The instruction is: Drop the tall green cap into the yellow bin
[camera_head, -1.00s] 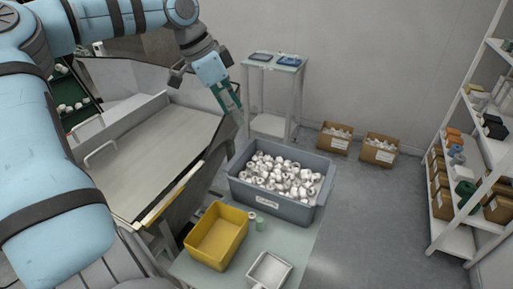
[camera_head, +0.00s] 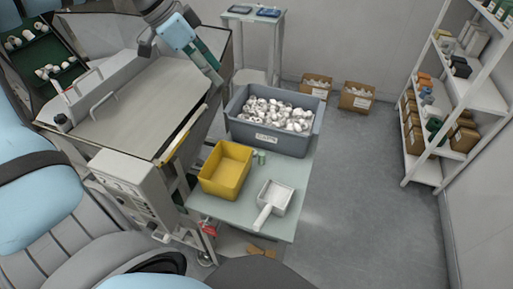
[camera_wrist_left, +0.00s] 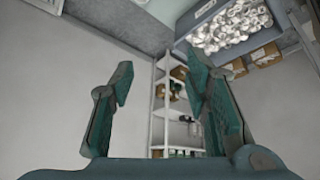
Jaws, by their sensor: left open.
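The yellow bin (camera_head: 207,187) is open-topped and looks empty inside. My left gripper (camera_head: 213,72) is at the upper left, above the metal tray machine, well apart from the green cap. In the left wrist view its two teal fingers (camera_wrist_left: 160,95) are spread with nothing between them. My right gripper is not in view.
A grey crate (camera_head: 262,140) full of white caps stands behind the bin. A white scoop tray (camera_head: 276,197) lies at the table front. The metal machine (camera_head: 135,115) is on the left, shelves (camera_head: 425,165) on the right. Cardboard boxes (camera_head: 355,98) sit by the wall.

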